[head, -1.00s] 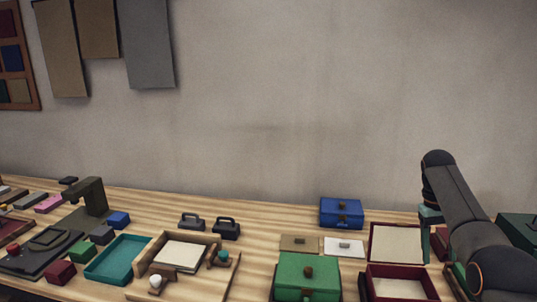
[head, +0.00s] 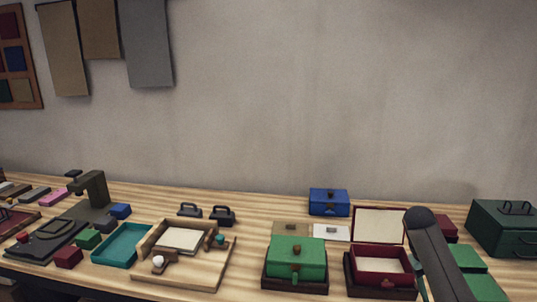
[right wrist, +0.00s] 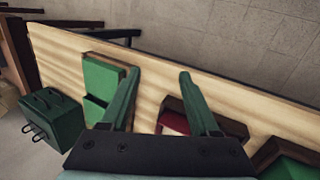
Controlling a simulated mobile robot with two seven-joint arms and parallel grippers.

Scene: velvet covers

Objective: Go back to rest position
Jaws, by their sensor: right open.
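My right gripper (right wrist: 158,88) shows in the right wrist view with its two green fingers spread apart and nothing between them. It is above the front part of the wooden table (right wrist: 235,95). My left gripper is not in view.
A green lidded box (head: 297,256), a blue box (head: 329,202) and a large green case (head: 503,228) stand on the right half. A wooden jig (head: 200,272) and teal tray (head: 121,244) lie left of centre.

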